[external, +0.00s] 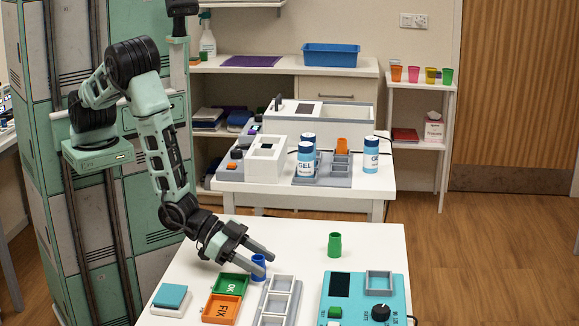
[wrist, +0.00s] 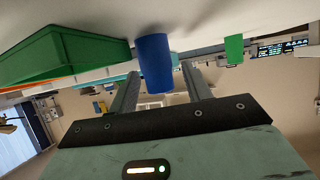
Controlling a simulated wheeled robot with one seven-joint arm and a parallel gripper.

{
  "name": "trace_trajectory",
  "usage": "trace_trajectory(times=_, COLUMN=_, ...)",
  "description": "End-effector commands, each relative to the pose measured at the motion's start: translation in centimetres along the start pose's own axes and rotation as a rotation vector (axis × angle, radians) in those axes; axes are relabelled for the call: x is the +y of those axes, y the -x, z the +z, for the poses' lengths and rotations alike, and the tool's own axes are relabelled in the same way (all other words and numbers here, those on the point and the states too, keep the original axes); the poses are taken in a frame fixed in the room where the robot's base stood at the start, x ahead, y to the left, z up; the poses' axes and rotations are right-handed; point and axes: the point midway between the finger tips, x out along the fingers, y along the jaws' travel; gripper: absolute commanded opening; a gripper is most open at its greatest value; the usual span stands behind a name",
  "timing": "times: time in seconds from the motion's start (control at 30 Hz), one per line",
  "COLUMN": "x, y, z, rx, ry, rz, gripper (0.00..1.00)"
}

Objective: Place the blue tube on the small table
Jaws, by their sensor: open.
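The blue tube (external: 258,262) stands upright on the white front table (external: 383,246). It also shows in the wrist view (wrist: 153,62), between the two finger lines. My gripper (external: 267,263) is open and low over the table, its fingers on either side of the tube; whether they touch it cannot be told. The fingers also show in the wrist view (wrist: 160,72). A small white side table (external: 422,88) stands at the back right with several coloured cups on it. A middle white table (external: 383,187) holds bottles and devices.
A green tube (external: 335,245) stands to the right of my gripper. Green OK (external: 232,284) and orange FIX (external: 222,309) trays, a grey-white rack (external: 279,300) and a teal device (external: 365,296) crowd the front. The table's back right is clear.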

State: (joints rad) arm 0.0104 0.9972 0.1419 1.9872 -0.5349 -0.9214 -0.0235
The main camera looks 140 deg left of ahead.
Motion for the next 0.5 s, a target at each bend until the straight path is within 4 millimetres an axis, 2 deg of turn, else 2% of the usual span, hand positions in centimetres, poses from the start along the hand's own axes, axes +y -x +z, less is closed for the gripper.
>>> trace_trajectory(times=0.17, x=0.1, y=1.6, z=-0.2, rx=-0.001, ry=-0.001, rz=0.002, gripper=0.49)
trace_trajectory(times=0.5, x=0.1, y=8.7, z=-0.2, rx=0.001, ry=0.000, rz=0.003, gripper=0.49)
